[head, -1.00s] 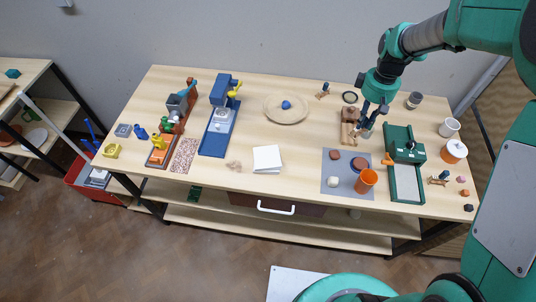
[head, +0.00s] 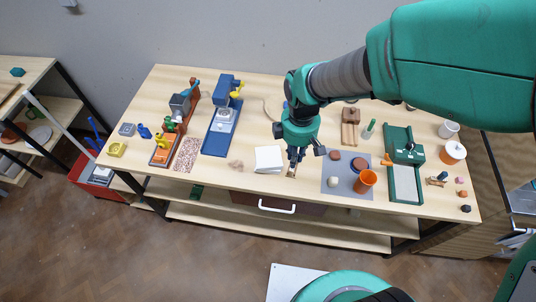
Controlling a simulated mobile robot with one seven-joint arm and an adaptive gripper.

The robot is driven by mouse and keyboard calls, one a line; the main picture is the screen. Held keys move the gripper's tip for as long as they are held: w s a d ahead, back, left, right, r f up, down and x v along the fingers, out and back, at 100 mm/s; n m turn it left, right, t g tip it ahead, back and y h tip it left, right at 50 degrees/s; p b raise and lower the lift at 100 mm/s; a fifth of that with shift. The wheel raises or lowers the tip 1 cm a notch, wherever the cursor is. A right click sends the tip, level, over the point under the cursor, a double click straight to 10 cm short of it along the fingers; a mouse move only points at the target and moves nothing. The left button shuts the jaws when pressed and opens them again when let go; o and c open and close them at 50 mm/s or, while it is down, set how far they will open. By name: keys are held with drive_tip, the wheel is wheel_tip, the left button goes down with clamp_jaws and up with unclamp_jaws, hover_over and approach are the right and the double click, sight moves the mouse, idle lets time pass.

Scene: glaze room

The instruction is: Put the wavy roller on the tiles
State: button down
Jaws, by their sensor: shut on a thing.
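A stack of square white tiles (head: 268,159) lies near the front edge of the table, left of the grey mat. My gripper (head: 294,164) points down just to the right of the tiles. It is shut on a small tan piece, seemingly the wavy roller (head: 291,172). The fingers hide most of it, and its wavy surface is too small to make out. I cannot tell how high it is above the table.
A grey mat (head: 333,186) with an orange cup (head: 365,181) and small lumps lies to the right. A brown rack (head: 349,132) and a green tool (head: 368,129) are behind it. A small tan lump (head: 236,164) lies left of the tiles.

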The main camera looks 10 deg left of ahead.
drive_tip(key=s+a+f+n, duration=0.1)
drive_tip(key=s+a+f, duration=0.1)
drive_tip(key=f, duration=0.3)
drive_tip(key=shift+s+a+f, duration=0.15)
drive_tip(key=shift+s, duration=0.7)
drive_tip(key=w+a+f, duration=0.1)
drive_tip(key=w+a, duration=0.6)
drive_tip(key=w, duration=0.6)
drive_tip(key=shift+a+f, duration=0.15)
drive_tip(key=shift+w, duration=0.2)
